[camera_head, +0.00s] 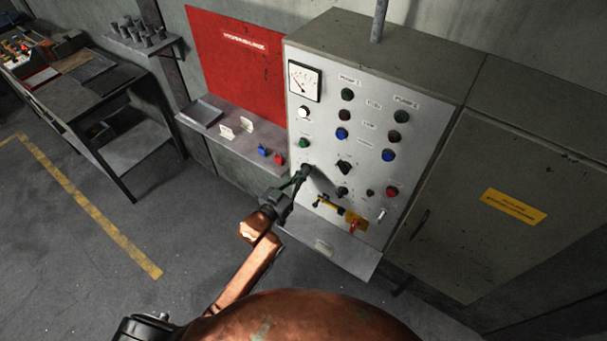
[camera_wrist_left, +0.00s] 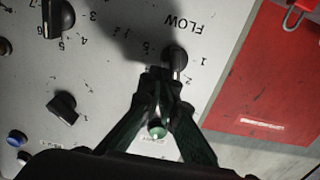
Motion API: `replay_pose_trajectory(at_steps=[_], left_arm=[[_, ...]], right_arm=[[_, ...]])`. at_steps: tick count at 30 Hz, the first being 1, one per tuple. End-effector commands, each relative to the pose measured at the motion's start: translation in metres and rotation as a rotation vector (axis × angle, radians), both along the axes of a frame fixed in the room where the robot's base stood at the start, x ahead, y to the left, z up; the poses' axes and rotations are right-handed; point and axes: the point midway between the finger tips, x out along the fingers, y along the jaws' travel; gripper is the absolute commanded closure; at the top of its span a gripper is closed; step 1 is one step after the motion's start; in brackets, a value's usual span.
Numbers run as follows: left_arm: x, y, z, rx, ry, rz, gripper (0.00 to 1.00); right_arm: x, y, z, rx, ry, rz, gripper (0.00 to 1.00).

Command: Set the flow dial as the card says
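The flow dial (camera_wrist_left: 176,57) is a dark round knob under the printed word FLOW, which shows upside down in the left wrist view. Digits ring it; its pointer is largely hidden by my fingers. My left gripper (camera_wrist_left: 166,76) has its fingertips close together, overlapping the dial's near edge. Whether they are clamped on it I cannot tell. In the head view my left gripper (camera_head: 303,172) is at the lower left of the control panel (camera_head: 325,150), covering the dial. Two small white cards (camera_head: 227,131) stand on the grey ledge; their writing is unreadable. My right gripper is out of view.
Other knobs (camera_wrist_left: 64,107), a green lamp (camera_wrist_left: 157,129), buttons and a gauge (camera_head: 304,81) crowd the panel. Yellow and red handles (camera_head: 354,221) sit low on it. A red board (camera_head: 238,60) and a ledge (camera_head: 210,112) are to the left.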

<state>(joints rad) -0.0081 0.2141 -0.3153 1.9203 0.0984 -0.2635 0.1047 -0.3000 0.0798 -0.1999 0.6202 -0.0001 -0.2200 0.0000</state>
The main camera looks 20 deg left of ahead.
Motion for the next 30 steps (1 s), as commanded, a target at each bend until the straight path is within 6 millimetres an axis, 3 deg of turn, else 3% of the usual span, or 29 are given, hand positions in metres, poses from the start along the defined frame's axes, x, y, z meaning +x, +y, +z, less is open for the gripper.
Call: replay_pose_trajectory(at_steps=[30], left_arm=[[0.0015,0.0072,-0.0108,0.004,0.018,0.003,1.0]], right_arm=[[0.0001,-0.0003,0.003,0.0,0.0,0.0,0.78]])
